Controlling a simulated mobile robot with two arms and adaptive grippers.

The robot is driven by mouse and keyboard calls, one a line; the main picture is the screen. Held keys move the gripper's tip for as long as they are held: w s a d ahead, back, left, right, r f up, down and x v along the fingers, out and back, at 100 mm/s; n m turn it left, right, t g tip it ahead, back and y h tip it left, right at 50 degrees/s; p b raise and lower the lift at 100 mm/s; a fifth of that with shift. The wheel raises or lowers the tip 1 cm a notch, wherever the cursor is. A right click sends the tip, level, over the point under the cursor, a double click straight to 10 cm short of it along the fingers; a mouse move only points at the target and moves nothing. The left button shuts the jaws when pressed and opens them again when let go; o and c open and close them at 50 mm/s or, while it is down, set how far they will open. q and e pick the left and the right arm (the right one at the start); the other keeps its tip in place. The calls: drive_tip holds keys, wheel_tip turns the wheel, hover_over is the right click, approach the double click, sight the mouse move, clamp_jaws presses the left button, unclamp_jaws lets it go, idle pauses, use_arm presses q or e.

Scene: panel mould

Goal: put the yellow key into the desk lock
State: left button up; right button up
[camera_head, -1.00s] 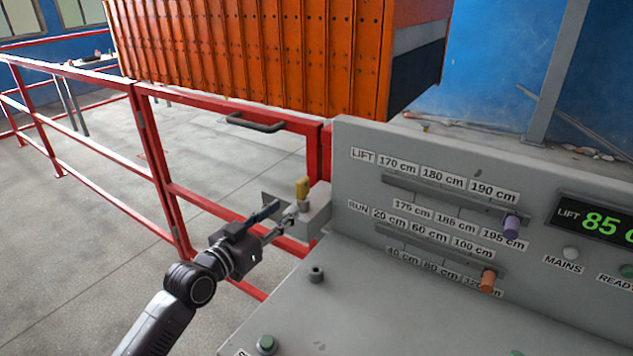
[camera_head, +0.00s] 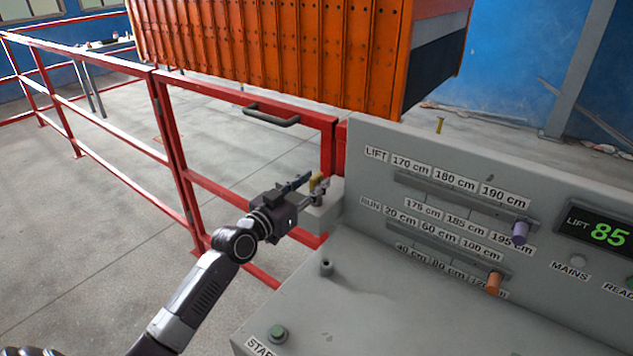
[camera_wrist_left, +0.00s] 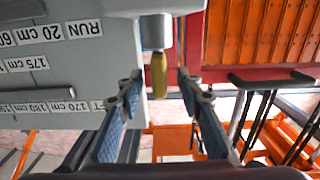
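The yellow key (camera_head: 316,181) stands upright in a grey cylinder on a small grey box (camera_head: 328,205) at the red gate, left of the panel. In the left wrist view the key (camera_wrist_left: 159,72) sticks out of its cylinder (camera_wrist_left: 155,30). My left gripper (camera_head: 313,187) is open, with its fingers reaching to either side of the key. A short dark cylinder (camera_head: 326,267), which looks like the desk lock, stands on the desk. My right gripper is not in view.
The grey panel (camera_head: 365,185) with sliders rises right of my gripper. A green button (camera_head: 277,333) sits at the desk's front left. The red railing (camera_head: 180,150) and gate handle (camera_head: 271,115) are behind. An orange mould (camera_head: 270,50) stands beyond.

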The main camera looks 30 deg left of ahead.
use_arm(q)
clamp_jaws()
idle(0.4)
